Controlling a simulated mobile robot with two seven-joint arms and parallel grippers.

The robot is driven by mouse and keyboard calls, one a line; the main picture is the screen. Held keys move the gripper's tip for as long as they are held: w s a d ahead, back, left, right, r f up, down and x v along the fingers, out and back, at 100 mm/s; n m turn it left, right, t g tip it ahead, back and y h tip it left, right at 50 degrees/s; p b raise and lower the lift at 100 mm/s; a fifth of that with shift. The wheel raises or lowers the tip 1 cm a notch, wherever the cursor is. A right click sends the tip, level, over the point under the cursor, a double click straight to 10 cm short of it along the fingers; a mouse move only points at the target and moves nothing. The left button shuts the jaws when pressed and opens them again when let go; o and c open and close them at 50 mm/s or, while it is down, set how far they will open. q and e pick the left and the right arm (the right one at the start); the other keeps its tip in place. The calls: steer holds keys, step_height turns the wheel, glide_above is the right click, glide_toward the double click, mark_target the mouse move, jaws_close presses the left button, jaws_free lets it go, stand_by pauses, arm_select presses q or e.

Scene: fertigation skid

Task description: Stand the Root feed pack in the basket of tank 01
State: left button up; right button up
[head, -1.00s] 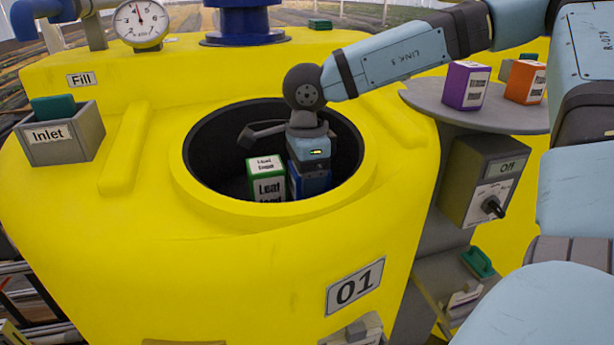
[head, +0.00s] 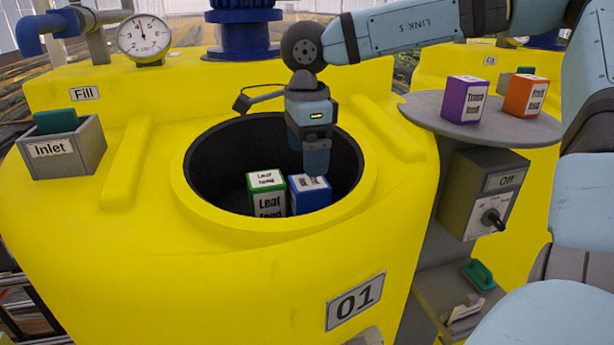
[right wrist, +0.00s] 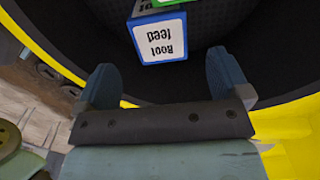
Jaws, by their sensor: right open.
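The blue Root feed pack (head: 311,199) stands upright inside the round opening of yellow tank 01 (head: 230,270), right beside the green Leaf feed pack (head: 266,198). The dark inner wall (head: 225,160) shows around them, while their lower parts are hidden by the rim. My right gripper (head: 316,168) points down into the opening, just above and behind the blue pack. In the right wrist view its two fingers (right wrist: 166,82) are spread with nothing between them. The Root feed pack (right wrist: 160,46) shows beyond the fingertips, clear of them. My left gripper is not in view.
A purple pack (head: 466,99) and an orange pack (head: 525,96) stand on the round grey shelf (head: 435,110) at right. A control box reading Off (head: 485,190) sits below it. An Inlet box (head: 62,150) and gauge (head: 144,37) are at left.

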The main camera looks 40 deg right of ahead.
steer(key=shift+r, duration=1.85)
